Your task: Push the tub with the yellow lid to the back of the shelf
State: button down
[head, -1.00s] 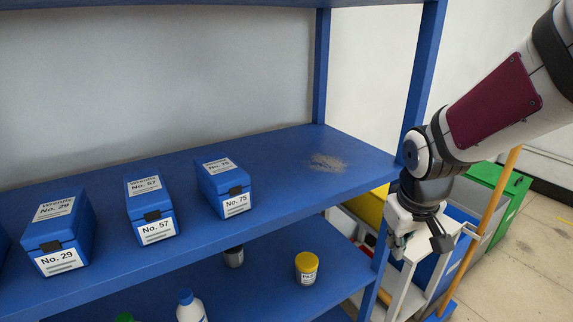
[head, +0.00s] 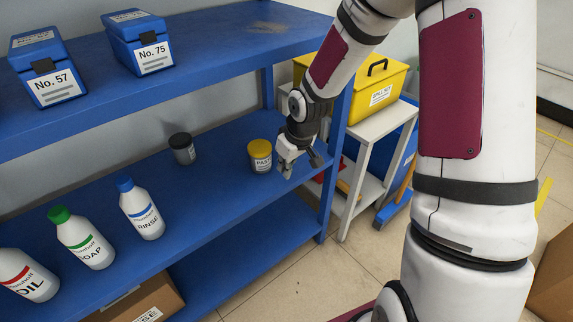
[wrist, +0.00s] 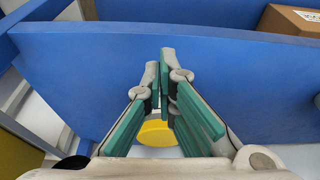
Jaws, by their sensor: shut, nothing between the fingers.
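The tub with the yellow lid (head: 260,155) stands upright on the middle blue shelf (head: 215,190), near its right end. Its label faces the front. My gripper (head: 287,174) is shut and empty, just right of the tub and close to it; I cannot tell whether they touch. In the wrist view my gripper's green-padded fingers (wrist: 164,85) are closed together over the blue shelf. The yellow lid (wrist: 156,133) shows below and partly behind the fingers, and the rest of the tub is mostly hidden.
A grey tub with a dark lid (head: 182,149) stands left of the yellow-lidded one, farther back. Bottles labelled RINSE (head: 141,209), SOAP (head: 82,238) and OIL (head: 27,277) stand along the front. Blue boxes sit on the upper shelf. A shelf post (head: 338,130) rises at right.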

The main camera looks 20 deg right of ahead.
aim_at(273, 175)
jog(key=b+x, duration=0.2)
jog(key=x, duration=0.3)
jog(key=shift+w, duration=0.2)
jog(key=shift+w+a+r, duration=0.1)
jog(key=shift+w+a, duration=0.1)
jog(key=shift+w, duration=0.3)
jog(key=shift+w+a+r, duration=0.15)
jog(key=shift+w+a, duration=0.05)
jog(key=shift+w, duration=0.3)
jog(key=shift+w+a+b, duration=0.2)
jog(key=shift+w+b, duration=0.2)
jog(key=shift+w, duration=0.15)
jog(key=shift+w, duration=0.1)
